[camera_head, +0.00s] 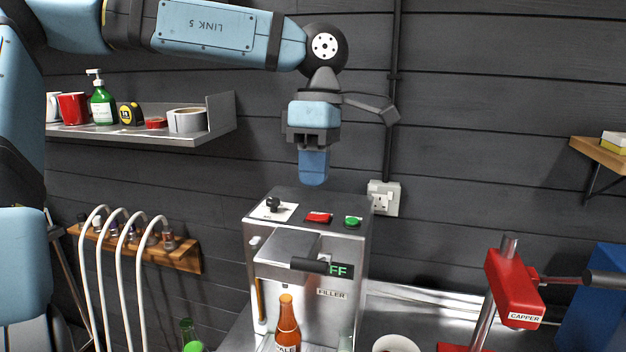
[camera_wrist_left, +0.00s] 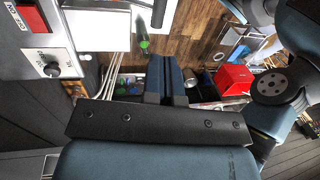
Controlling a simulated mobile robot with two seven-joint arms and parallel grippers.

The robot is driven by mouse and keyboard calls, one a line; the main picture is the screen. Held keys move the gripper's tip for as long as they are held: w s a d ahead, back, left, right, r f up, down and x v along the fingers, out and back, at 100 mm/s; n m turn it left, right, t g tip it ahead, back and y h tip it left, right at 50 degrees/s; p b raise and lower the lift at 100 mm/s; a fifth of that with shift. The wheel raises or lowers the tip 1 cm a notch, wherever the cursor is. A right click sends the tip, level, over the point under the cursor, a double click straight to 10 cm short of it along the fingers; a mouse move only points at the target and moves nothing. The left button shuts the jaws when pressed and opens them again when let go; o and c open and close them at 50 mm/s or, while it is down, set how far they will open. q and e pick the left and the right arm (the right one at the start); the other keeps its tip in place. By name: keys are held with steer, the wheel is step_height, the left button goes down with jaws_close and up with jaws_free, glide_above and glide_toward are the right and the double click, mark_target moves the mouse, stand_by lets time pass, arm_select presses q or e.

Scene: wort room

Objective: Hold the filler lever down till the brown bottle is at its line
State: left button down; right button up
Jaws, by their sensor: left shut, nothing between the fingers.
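The filler (camera_head: 262,208) is a steel box with a knob, a red switch and a green button on its top panel. A black-handled lever (camera_head: 310,264) sticks out at its front, partly covering a green display that reads "FF". The brown bottle (camera_head: 288,325) stands upright below it; its lower part is cut off by the frame edge, and I cannot make out its liquid level. My left gripper (camera_head: 313,182) is shut and empty, pointing down above the back of the filler, apart from the lever. Its closed fingers (camera_wrist_left: 167,85) also show in the left wrist view. My right gripper is not in view.
A red capper (camera_head: 515,290) stands at the right. A white round item (camera_head: 396,344) lies between it and the filler. White hoses (camera_head: 125,260) hang at the left. A wall socket (camera_head: 383,198) is behind the filler.

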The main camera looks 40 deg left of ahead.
mark_target(308, 260)
arm_select(q)
steer(key=f, duration=0.3)
steer(key=s+f+p, duration=0.1)
steer(key=f, duration=0.3)
steer(key=s+d+f+p, duration=0.1)
steer(key=f, duration=0.2)
steer(key=shift+f, duration=0.65)
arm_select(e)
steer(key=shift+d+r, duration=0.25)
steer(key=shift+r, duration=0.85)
arm_select(q)
steer(key=shift+f, duration=0.1)
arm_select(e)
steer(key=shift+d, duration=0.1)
